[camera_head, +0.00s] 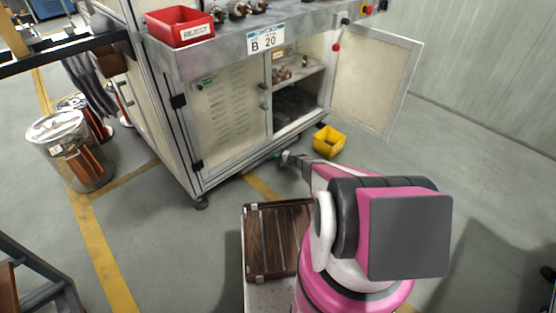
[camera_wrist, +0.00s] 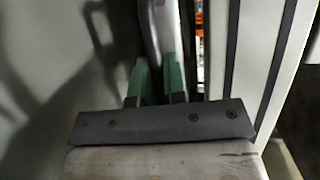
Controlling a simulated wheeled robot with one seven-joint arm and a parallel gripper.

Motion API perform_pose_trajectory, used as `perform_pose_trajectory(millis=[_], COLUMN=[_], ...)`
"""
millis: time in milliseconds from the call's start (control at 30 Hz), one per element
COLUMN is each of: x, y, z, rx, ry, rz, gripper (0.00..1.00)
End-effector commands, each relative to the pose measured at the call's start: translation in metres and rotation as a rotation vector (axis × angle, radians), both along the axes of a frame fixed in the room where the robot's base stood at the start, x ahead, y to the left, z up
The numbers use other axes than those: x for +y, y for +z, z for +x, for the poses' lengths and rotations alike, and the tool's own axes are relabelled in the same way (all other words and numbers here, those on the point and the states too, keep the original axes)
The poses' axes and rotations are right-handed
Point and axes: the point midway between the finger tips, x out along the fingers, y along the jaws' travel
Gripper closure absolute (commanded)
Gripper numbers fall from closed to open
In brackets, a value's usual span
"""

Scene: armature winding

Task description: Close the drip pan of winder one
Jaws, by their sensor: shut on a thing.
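Winder one's identity is not marked clearly; the cabinet (camera_head: 228,108) in front of me carries a "B 20" sign. My gripper (camera_head: 277,156) is low at the cabinet's bottom front edge, small and partly hidden by my arm. In the wrist view, its green fingers (camera_wrist: 158,82) are shut on a narrow grey metal part (camera_wrist: 162,30), which looks like the rim or handle of the drip pan. The rest of the pan is hidden under the cabinet, so how far out it sits is hard to tell.
The cabinet's right door (camera_head: 376,80) stands open. A yellow bin (camera_head: 328,141) is on the floor near my gripper. A red reject bin (camera_head: 180,27) sits on top. A waste bin (camera_head: 70,150) stands left. The floor at right is clear.

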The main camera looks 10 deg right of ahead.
Motion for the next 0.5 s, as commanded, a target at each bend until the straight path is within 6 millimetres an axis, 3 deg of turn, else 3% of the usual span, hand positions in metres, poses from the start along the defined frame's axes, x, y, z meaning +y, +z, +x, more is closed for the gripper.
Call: perform_pose_trajectory(millis=[267,300,367,500], x=[0.0018,0.0019,0.0017,0.0014], y=[-0.0002,-0.0002,-0.0003,-0.0003], z=[0.0039,0.0041,0.0041,0.0031], rx=[-0.001,-0.001,-0.002,0.000], ry=[-0.003,-0.003,-0.003,-0.002], rz=[0.000,0.000,0.000,0.000], gripper=[1.00,0.81,0.63,0.63])
